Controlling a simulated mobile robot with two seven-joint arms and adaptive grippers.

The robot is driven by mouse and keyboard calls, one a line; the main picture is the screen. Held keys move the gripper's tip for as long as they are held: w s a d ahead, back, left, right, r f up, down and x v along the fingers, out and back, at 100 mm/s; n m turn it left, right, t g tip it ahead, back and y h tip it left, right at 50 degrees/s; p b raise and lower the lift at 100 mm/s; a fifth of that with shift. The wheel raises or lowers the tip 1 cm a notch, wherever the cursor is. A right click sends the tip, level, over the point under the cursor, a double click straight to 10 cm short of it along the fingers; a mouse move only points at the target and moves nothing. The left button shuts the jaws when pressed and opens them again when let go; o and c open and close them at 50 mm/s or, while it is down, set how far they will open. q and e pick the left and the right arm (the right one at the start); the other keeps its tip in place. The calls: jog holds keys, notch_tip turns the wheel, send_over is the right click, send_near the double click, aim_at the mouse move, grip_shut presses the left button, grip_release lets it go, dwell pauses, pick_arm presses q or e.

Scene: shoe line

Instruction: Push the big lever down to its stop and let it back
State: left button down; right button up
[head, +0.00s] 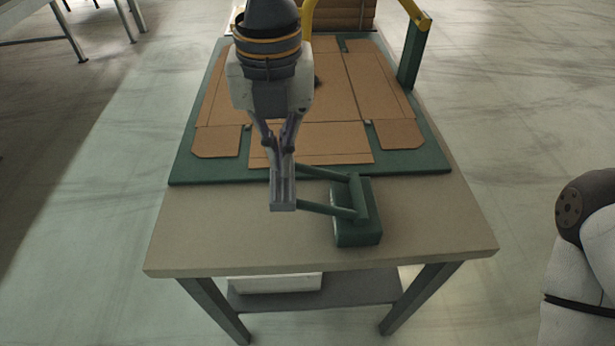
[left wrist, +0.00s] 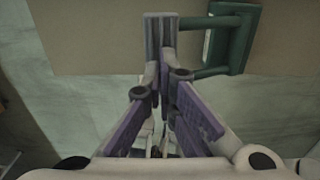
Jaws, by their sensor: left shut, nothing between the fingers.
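The big lever (head: 326,209) is a pair of green rods that run left from a dark green block (head: 357,236) near the table's front. In the left wrist view the lever (left wrist: 208,72) reaches from the green frame at upper right to my fingers. My left gripper (head: 283,204) is shut and empty, its fingertips over the lever's left end. The fingers hide that end, so I cannot tell whether they touch it. The gripper shows in the left wrist view (left wrist: 160,28) too. My right gripper is out of view.
The tan table (head: 200,245) bears a green board (head: 413,155) with flat brown cardboard (head: 309,145) behind the lever. A green post (head: 411,58) with a yellow bar (head: 413,12) stands at the back right. The table front is bare left of the lever.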

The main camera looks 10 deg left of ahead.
aim_at(283, 189)
pick_arm(q)
jog(key=shift+f, duration=3.95)
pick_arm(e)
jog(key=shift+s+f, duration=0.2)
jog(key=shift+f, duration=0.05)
pick_arm(q)
jog(key=shift+r, duration=0.1)
notch_tip(283, 189, up, 10)
jog(key=p, duration=0.4)
jog(key=shift+p, duration=0.4)
jog(key=shift+r, duration=0.95)
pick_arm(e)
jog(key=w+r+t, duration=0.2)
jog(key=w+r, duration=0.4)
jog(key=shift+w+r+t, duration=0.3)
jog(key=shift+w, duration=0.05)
pick_arm(q)
jog(key=shift+f, duration=0.1)
